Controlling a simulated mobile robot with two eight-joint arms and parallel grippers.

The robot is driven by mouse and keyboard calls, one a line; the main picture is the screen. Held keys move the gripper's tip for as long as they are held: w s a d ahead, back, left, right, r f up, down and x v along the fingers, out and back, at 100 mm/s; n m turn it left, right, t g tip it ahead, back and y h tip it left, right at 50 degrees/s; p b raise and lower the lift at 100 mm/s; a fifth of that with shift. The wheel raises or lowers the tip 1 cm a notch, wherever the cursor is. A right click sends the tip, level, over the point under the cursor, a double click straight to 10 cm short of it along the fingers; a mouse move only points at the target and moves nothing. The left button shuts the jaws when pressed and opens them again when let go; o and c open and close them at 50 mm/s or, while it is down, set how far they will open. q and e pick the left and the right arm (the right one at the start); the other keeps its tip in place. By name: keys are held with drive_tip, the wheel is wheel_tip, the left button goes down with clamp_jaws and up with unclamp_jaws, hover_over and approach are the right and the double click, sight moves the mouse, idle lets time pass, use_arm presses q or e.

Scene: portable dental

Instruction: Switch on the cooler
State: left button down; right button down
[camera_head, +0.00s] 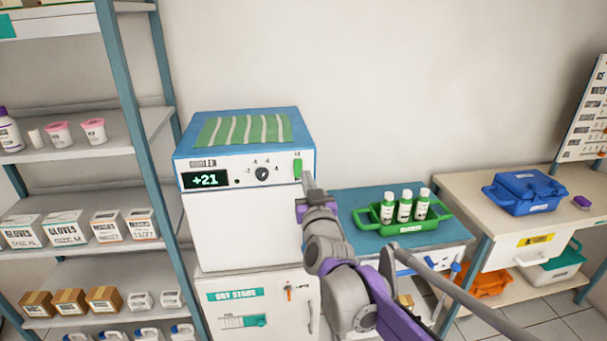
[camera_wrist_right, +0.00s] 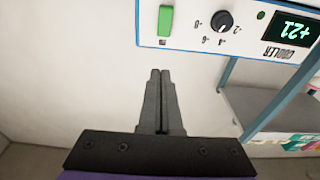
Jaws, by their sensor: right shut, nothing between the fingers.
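The cooler (camera_head: 245,225) is a white box with a blue top, standing on a white cabinet. Its front panel has a display (camera_head: 206,180) reading +21, a black dial (camera_head: 262,174) and a green switch (camera_head: 297,169) at the right end. In the right wrist view the panel is upside down, with the green switch (camera_wrist_right: 165,20), the dial (camera_wrist_right: 222,21) and a small green light (camera_wrist_right: 261,15). My right gripper (camera_wrist_right: 160,72) is shut and empty, its tips a little apart from the switch in that picture. In the head view my right gripper (camera_head: 307,178) is just below the switch. My left gripper is not in view.
A shelf rack (camera_head: 135,110) with gloves and boxes stands left of the cooler. To the right, a blue-topped table (camera_head: 350,195) holds a green tray (camera_head: 365,222) with three bottles. Further right, a blue case (camera_head: 525,192) sits on a bench.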

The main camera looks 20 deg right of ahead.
drive_tip(key=s, duration=0.2)
drive_tip(key=s+r, duration=0.1)
drive_tip(key=s, duration=0.1)
drive_tip(key=shift+a, duration=0.2)
drive_tip(key=shift+s, duration=0.15)
drive_tip(key=s+f+g+y+p, duration=0.1)
drive_tip(key=s+f+g+p, duration=0.1)
drive_tip(key=s+f+g, duration=0.5)
drive_tip(key=s+f+n+g+y+p, duration=0.1)
drive_tip(key=s+f+g, duration=0.5)
drive_tip(key=s+f, duration=1.2)
drive_tip(key=s+p, duration=0.1)
drive_tip(key=s, duration=0.4)
drive_tip(key=shift+s+f+g+p, duration=0.3)
drive_tip(key=shift+s+f+g, duration=0.05)
drive_tip(key=shift+s+g, duration=0.05)
drive_tip(key=shift+a, duration=0.1)
